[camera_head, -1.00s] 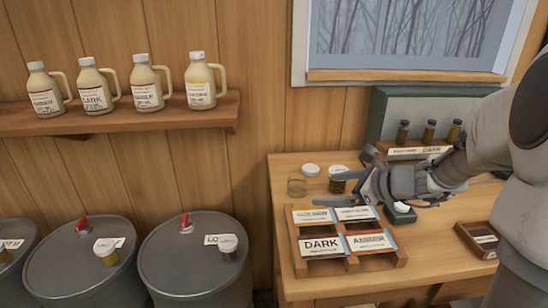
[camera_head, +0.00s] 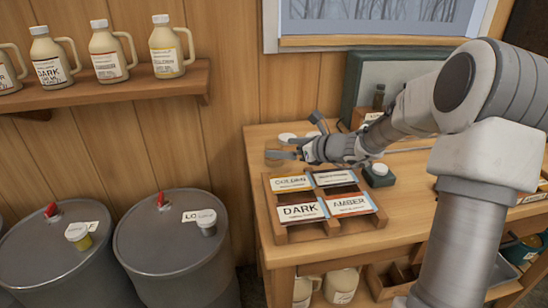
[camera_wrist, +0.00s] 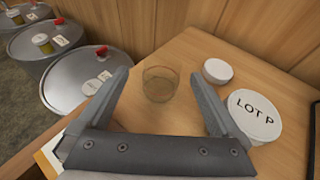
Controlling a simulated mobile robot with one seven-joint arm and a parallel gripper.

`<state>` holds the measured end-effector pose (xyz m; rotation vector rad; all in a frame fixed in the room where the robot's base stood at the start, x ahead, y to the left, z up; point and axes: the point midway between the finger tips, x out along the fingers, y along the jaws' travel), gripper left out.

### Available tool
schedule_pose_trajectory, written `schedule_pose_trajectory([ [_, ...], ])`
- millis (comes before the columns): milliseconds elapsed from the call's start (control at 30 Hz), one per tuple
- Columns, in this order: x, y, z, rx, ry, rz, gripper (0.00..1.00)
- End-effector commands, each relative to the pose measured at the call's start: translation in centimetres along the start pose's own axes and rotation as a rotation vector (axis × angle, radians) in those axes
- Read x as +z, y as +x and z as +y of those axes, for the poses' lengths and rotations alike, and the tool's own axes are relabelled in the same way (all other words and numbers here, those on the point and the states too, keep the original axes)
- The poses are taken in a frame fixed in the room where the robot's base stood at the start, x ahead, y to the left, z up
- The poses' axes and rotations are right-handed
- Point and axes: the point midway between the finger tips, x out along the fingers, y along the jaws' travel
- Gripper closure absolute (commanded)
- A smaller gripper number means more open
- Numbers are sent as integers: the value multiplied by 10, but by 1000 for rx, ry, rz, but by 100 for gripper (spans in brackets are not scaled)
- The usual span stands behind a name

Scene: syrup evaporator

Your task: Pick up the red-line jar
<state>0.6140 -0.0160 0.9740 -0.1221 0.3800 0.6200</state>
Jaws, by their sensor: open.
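A clear glass jar (camera_wrist: 160,84) stands upright and open on the wooden table in the wrist view. It appears empty, and I cannot make out a red line on it. In the head view the jar (camera_head: 272,157) is partly hidden by a finger. My gripper (camera_wrist: 160,76) is open, its fingers on either side of the jar in the picture, with no visible contact. My gripper also shows at the table's back left in the head view (camera_head: 299,139).
A loose white lid (camera_wrist: 217,71) and a white-topped "LOT P" container (camera_wrist: 255,116) are to the jar's right, the latter close to my right finger. A wooden rack with labels (camera_head: 325,229) stands in front. Metal drums (camera_head: 178,252) stand left of the table.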

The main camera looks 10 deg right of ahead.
Motion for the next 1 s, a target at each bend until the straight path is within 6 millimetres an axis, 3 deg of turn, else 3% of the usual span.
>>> schedule_pose_trajectory([
  [400,-5,50,-3,2,-1,-1,0],
  [700,-4,53,-4,0,-1,0,0],
  [1000,-4,53,-4,0,-1,0,54],
])
